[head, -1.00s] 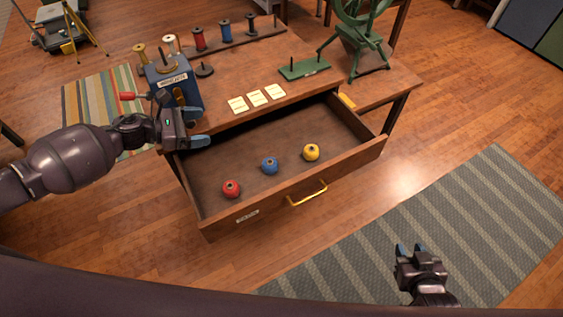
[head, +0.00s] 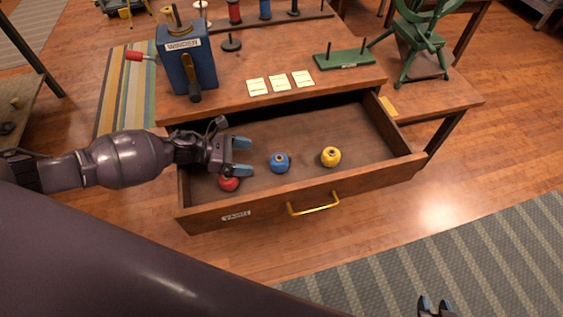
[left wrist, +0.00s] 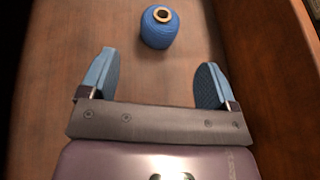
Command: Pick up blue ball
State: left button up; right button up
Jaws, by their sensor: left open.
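The blue ball (head: 280,163), a wound ball of yarn with a pale ring on top, rests in the open drawer (head: 280,199) between a red ball (head: 229,184) and a yellow ball (head: 331,157). My left gripper (head: 243,158) is open and empty over the drawer, left of the blue ball and above the red one, partly covering it. In the left wrist view the blue ball (left wrist: 159,27) lies ahead of the open fingers (left wrist: 155,82), roughly centred between them and apart from them. My right gripper (head: 436,304) is low at the bottom edge, away from the drawer, with its fingertips apart.
The drawer's walls surround the balls, with a yellow handle (head: 314,204) on its front. The table (head: 290,103) above holds a blue winder (head: 186,62), cards (head: 280,83) and a green peg stand (head: 345,59). The drawer's right part is clear.

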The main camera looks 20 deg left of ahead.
aim_at(282, 161)
pick_arm(q)
jog(key=x, duration=1.1)
jog(key=shift+w+d+r+b, duration=0.1)
jog(key=shift+w+b, duration=0.05)
jog(key=shift+b, duration=0.25)
jog(key=shift+c, duration=0.5)
jog(key=c, duration=0.9)
jog(key=shift+r, duration=0.15)
